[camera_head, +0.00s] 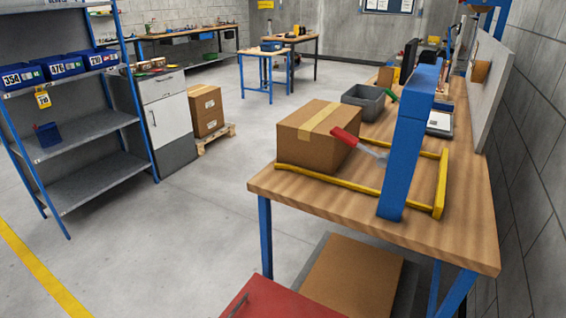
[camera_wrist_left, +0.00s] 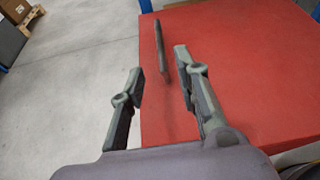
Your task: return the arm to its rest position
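My left gripper (camera_wrist_left: 159,72) shows in the left wrist view with its two fingers spread apart. Nothing is held between them. Beyond the fingertips is a dark thin bar (camera_wrist_left: 160,45) by the edge of a red surface (camera_wrist_left: 245,75); the gap to it is hard to judge. Neither gripper shows in the head view, and my right gripper is in no view.
A red box-like top (camera_head: 275,302) is at the bottom of the head view, below a wooden workbench (camera_head: 465,225). On the bench are a cardboard box (camera_head: 315,140), a yellow bent tube (camera_head: 441,185), a red-handled tool (camera_head: 346,138) and a blue upright (camera_head: 405,150).

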